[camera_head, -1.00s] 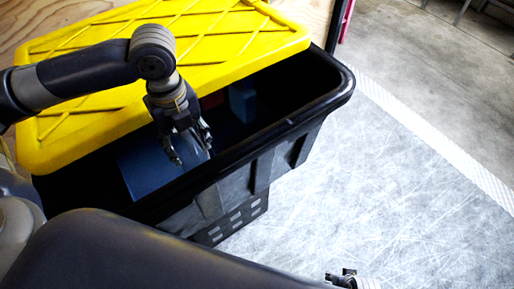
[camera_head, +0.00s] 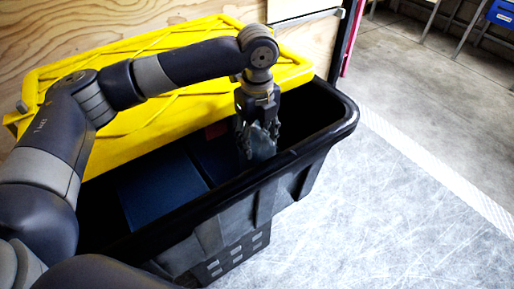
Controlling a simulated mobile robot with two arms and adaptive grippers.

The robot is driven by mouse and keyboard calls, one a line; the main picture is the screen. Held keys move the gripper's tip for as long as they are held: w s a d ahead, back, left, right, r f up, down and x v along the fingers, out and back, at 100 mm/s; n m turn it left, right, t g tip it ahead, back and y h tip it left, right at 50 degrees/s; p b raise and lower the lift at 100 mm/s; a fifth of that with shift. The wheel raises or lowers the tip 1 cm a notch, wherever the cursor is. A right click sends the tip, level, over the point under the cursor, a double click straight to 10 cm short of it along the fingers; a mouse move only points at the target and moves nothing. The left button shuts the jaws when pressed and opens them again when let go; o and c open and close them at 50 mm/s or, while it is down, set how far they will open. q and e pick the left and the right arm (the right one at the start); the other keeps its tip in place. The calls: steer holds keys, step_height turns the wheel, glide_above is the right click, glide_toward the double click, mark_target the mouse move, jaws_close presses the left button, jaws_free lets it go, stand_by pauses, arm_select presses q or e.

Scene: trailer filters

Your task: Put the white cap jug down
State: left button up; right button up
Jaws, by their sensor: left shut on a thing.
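My left gripper (camera_head: 257,150) points down into the right part of the black bin (camera_head: 344,122), just inside its near wall. It is shut on a dark blue-grey thing (camera_head: 264,141), taken to be the jug. The fingers and shadow hide most of it, and I cannot make out a white cap. I cannot tell whether it touches the bin's floor. My right gripper is not in view.
Dark blue boxes (camera_head: 160,190) and a small red thing (camera_head: 216,130) are inside. Scuffed pale floor (camera_head: 360,215) to the right is clear. A plywood wall (camera_head: 100,25) stands behind.

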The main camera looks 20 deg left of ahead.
arm_select(q)
steer(key=shift+f+b, duration=0.45)
steer(key=shift+f, duration=1.25)
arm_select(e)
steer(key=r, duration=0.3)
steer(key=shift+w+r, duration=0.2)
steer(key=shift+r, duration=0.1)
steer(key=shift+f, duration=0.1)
